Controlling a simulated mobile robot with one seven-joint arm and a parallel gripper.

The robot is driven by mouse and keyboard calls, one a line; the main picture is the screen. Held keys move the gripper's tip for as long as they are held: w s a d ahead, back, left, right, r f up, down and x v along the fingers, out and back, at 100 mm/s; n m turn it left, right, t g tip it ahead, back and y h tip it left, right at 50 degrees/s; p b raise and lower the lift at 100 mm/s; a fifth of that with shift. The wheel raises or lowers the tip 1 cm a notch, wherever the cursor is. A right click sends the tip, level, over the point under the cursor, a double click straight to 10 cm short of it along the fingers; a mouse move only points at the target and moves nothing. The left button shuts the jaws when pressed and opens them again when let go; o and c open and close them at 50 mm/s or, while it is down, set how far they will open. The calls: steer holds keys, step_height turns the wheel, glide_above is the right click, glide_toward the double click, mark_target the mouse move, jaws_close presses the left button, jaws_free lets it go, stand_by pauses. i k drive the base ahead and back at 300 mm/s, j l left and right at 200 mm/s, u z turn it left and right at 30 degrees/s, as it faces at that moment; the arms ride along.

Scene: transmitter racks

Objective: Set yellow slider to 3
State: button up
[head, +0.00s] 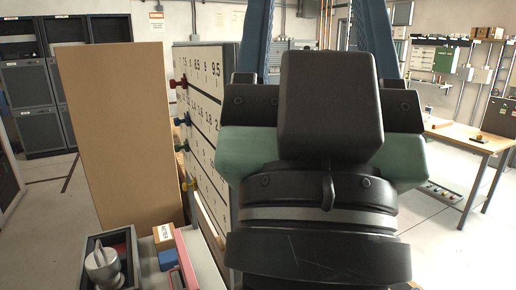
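The yellow slider (190,184) is the lowest of several coloured knobs on the left part of the upright white scale panel (205,150), seen at a steep angle. The numbers by it are too small to read, so I cannot tell its setting. My gripper (322,25) fills the middle and right of the head view, seen from behind. Its two blue fingers stand wide apart with nothing seen between them, and their tips run near or past the top edge. It is to the right of the yellow slider, apart from it.
Red (178,83), blue (182,120) and green (180,146) knobs sit above the yellow one. A tall brown board (120,140) stands left of the panel. A wooden table (465,137) stands at right; open floor lies at left.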

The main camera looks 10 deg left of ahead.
mark_target(185, 186)
steer(key=i+j, duration=0.15)
steer(key=j, duration=0.15)
steer(key=i+j, duration=0.15)
steer(key=j, duration=0.2)
steer(key=i+j, duration=0.6)
steer(key=i+l, duration=0.2)
